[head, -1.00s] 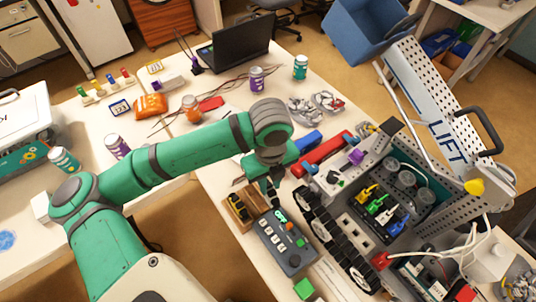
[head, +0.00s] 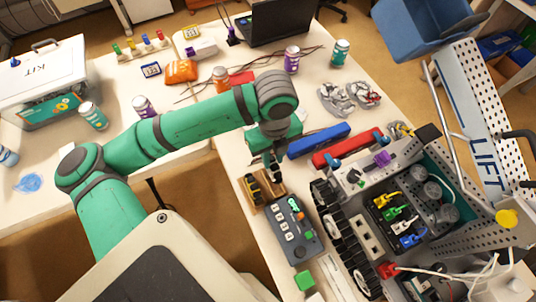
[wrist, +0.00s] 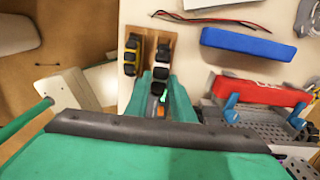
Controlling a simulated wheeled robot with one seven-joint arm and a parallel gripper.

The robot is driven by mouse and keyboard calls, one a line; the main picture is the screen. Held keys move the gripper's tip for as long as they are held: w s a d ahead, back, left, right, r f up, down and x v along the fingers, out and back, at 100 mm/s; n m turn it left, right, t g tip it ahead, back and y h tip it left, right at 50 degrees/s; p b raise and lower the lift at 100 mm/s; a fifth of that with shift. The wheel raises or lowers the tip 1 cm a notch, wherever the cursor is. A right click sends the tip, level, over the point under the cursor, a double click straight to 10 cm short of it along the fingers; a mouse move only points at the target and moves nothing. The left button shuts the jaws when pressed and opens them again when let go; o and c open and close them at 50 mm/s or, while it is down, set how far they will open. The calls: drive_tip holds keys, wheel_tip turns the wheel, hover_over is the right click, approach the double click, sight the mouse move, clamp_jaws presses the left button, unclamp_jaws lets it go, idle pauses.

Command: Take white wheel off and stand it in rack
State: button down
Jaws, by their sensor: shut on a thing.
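The wooden rack (head: 271,201) stands on the table below my gripper (head: 274,168). In the wrist view the rack (wrist: 131,35) holds a dark wheel with yellow on it (wrist: 133,54), standing on edge at the left. Beside it is a second dark-tyred wheel with pale parts (wrist: 161,52), also on edge; I take it for the white wheel. My gripper (wrist: 162,84) has its green fingers at either side of this wheel's near end and is shut on it. The wheel seems to be in or just over the rack's right slot; its lower edge is hidden.
A grey button controller (head: 292,232) lies close in front of the rack. The tracked robot with its LIFT arm (head: 480,160) stands at right. A blue block (head: 318,140) and a red bar (head: 346,149) lie behind. The table edge is close to the left.

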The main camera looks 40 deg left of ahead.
sight(274, 161)
drive_tip(key=shift+w+f, duration=0.1)
drive_tip(key=shift+f, duration=1.85)
drive_tip(key=shift+f, duration=0.1)
drive_tip(key=shift+w+d+f, duration=0.1)
drive_tip(key=shift+f, duration=0.1)
drive_tip(key=shift+f, duration=0.15)
drive_tip(key=shift+f, duration=0.1)
idle(0.3)
drive_tip(key=shift+f, duration=0.6)
idle(0.5)
drive_tip(key=shift+f, duration=0.1)
idle(0.3)
